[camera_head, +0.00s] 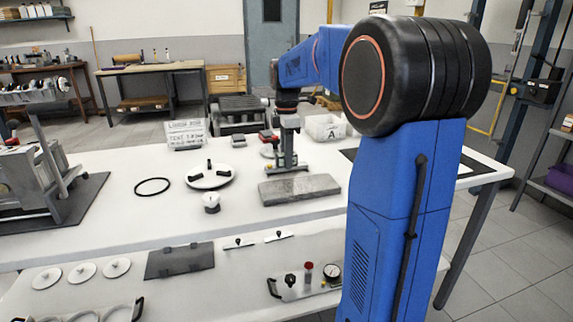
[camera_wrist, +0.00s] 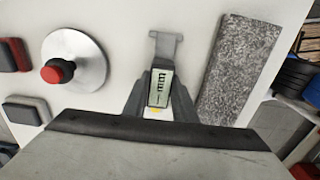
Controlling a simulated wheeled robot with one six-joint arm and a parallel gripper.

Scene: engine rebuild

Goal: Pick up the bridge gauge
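The bridge gauge (camera_wrist: 161,86) shows in the wrist view as a grey upright piece with a pale, marked face and a grey crossbar at its far end. In the head view its grey foot (camera_head: 287,168) is on the white table, just behind the grey slab. My gripper (camera_wrist: 160,100) is down at the gauge, with one finger on each side of it. The fingers look very close to its sides, but I cannot tell whether they touch. My gripper (camera_head: 287,150) partly hides the gauge's upper part in the head view.
A speckled grey slab (camera_wrist: 236,68) lies close to the right of the gauge. A round metal disc (camera_wrist: 88,70) with a red-topped knob is to the left. A white bin (camera_head: 326,128) stands behind on the white table (camera_head: 110,220). A black ring (camera_head: 152,186) lies farther left.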

